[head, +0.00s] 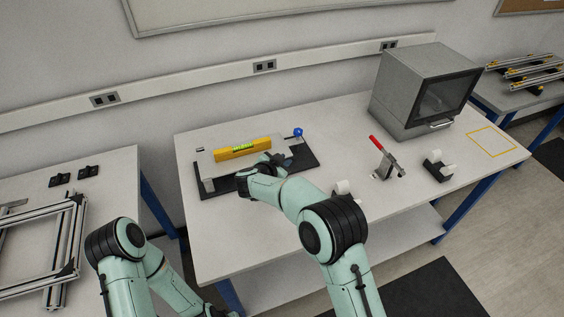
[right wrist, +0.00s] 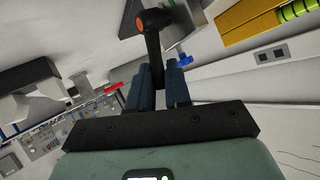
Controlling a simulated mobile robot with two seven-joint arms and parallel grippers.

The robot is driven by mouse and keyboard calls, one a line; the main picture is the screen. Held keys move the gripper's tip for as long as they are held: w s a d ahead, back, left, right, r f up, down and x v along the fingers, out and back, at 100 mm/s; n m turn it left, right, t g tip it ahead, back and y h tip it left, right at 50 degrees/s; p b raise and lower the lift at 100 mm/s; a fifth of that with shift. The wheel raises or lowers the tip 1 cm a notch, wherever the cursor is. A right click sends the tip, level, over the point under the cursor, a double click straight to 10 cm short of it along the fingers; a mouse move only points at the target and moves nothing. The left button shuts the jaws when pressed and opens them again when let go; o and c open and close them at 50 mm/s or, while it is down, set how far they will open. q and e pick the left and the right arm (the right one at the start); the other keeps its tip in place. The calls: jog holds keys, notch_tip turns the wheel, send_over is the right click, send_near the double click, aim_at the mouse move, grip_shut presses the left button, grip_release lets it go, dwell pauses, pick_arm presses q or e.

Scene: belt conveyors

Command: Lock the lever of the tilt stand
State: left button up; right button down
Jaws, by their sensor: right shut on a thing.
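The tilt stand has a black base (head: 222,186) and a light grey plate (head: 203,168) on the middle table. A yellow spirit level (head: 243,150) with a green vial lies on the plate; part of it also shows in the right wrist view (right wrist: 262,20). A blue ball knob (head: 298,132) is at the stand's back right. My right gripper (head: 276,160) is at the stand's front right side. In the right wrist view its fingers (right wrist: 158,86) are shut on a black lever (right wrist: 152,45) with an orange-centred end. My left gripper is out of view.
A red-handled toggle clamp (head: 385,156) and a black holder with a white roller (head: 437,166) stand to the right. A grey oven-like box (head: 420,90) is at the back right. The left table carries an aluminium frame (head: 40,245). The table between stand and clamp is partly clear.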

jog(key=c, duration=1.1)
grip_release()
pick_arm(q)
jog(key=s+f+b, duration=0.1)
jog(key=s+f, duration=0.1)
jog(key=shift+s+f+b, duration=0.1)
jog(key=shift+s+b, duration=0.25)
pick_arm(e)
jog(key=v, duration=1.3)
jog(key=shift+a+r, duration=0.1)
jog(key=shift+r, duration=0.05)
jog(key=shift+c, duration=0.4)
